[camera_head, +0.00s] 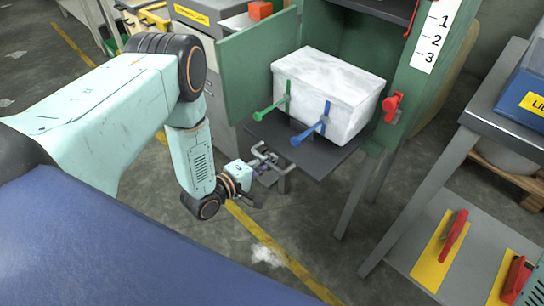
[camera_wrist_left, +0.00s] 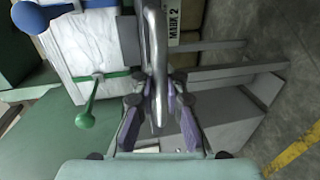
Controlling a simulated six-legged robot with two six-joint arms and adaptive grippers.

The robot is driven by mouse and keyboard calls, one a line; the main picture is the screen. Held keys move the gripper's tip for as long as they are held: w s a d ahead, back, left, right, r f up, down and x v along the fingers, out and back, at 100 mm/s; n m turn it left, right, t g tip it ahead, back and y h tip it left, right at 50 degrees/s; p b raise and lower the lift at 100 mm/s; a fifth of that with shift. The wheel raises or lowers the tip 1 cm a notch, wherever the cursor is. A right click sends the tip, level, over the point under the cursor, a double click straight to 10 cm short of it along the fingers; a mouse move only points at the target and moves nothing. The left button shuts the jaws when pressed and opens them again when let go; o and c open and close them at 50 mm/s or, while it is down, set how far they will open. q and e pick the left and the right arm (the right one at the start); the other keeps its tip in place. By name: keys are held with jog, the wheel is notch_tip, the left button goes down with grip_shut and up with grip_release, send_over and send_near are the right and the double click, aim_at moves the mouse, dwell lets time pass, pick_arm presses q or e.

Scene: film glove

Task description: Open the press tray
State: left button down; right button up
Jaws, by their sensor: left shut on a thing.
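The press tray (camera_head: 338,163) is a flat dark grey plate. It sticks out of the front of the green press cabinet (camera_head: 406,92) and bears a white wrapped block (camera_head: 322,85). A grey bar handle (camera_head: 279,164) is at the tray's front; it also shows in the left wrist view (camera_wrist_left: 156,50). My left gripper (camera_head: 262,166) is shut on this handle, below and in front of the tray. In the left wrist view its purple-padded fingers (camera_wrist_left: 157,103) sit on both sides of the bar.
A green lever (camera_head: 273,107) and a blue lever (camera_head: 309,132) stick out in front of the block. A green door (camera_head: 258,65) stands open at left. A red switch (camera_head: 392,106) is on the cabinet's right post. A grey shelf rack (camera_head: 452,248) stands at right. The floor before the tray is clear.

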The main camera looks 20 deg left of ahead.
pick_arm(q)
jog(key=shift+s+r, duration=0.1)
jog(key=shift+r, duration=0.05)
jog(key=c, duration=1.4)
grip_release()
jog(key=v, duration=1.2)
